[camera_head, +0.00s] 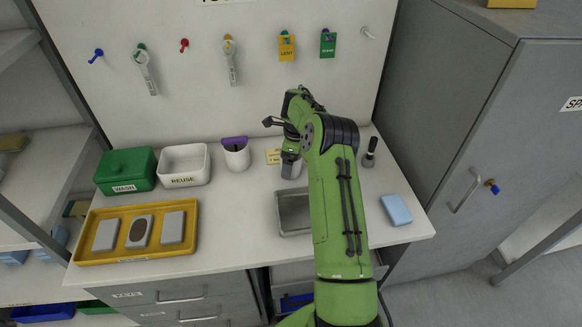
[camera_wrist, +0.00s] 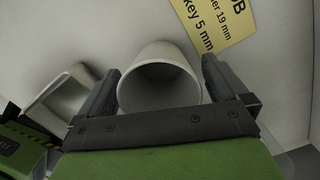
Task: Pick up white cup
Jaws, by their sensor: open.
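In the wrist view a plain whitish cup (camera_wrist: 160,54) stands with its open mouth towards the camera, and it looks empty. My gripper (camera_wrist: 161,70) is open, with one dark finger on each side of the cup. The left finger is very near the cup wall; I cannot tell if it touches. In the head view my gripper (camera_head: 291,156) points down at the back of the worktop, and a pale part of what looks like this cup (camera_head: 291,171) shows below it. A second white cup (camera_head: 237,159) with a purple item in it stands to the left.
A yellow card (camera_head: 273,157) lies close beside the cup. A metal basin (camera_head: 291,214) is in front. To the left are a white REUSE bin (camera_head: 184,166), a green WASH box (camera_head: 126,170) and a yellow tray (camera_head: 135,258). A dark-topped bottle (camera_head: 370,153) and blue block (camera_head: 396,210) are right.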

